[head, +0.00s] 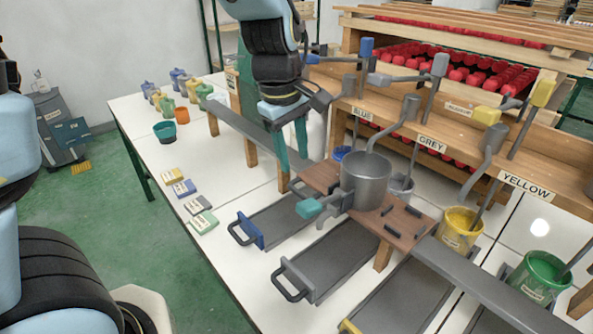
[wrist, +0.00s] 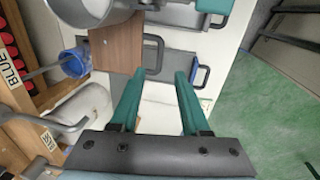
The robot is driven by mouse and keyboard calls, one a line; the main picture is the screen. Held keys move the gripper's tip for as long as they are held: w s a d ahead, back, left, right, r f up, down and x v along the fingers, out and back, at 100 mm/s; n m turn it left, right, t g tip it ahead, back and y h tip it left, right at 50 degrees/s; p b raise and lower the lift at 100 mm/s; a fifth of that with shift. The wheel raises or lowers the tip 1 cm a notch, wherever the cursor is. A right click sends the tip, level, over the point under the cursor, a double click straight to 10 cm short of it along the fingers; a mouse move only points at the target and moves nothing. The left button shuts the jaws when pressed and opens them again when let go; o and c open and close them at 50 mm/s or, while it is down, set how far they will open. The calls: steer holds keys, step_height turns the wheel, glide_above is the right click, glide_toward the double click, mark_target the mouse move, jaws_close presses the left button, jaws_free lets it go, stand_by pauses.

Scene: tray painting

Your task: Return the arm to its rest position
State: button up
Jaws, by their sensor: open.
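My gripper (head: 291,145) has two green fingers, which point down beside the wooden rack at the back of the white table. In the wrist view my gripper (wrist: 165,75) is open, with its fingers apart and nothing between them. A grey metal pot (head: 366,182) stands upright on a small brown wooden stand (head: 405,222), to the right of my gripper and apart from it. The pot's rim also shows at the top of the wrist view (wrist: 120,14). My arm comes down from the top of the head view.
A wooden rack (head: 463,135) with labels, grey spouts and red rollers runs along the back. Blue, yellow (head: 459,228) and green (head: 541,276) paint buckets stand below. Grey trays (head: 331,260) lie in front. Small jugs, a teal bowl (head: 165,131) and coloured blocks are at the left.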

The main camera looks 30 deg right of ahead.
steer(key=shift+a+r, duration=0.1)
steer(key=shift+r, duration=0.65)
steer(key=w+a+f+m, duration=0.1)
steer(key=w+a, duration=0.3)
steer(key=a, duration=0.3)
steer(key=w+a+f, duration=0.1)
steer(key=w+a, duration=0.3)
steer(key=a, duration=0.2)
steer(key=a+f+m+t+y, duration=0.1)
steer(key=a+m, duration=0.1)
steer(key=a, duration=1.6)
steer(key=shift+w+a+f+m+y, duration=0.25)
steer(key=shift+a+m+y, duration=0.05)
steer(key=shift+y, duration=0.1)
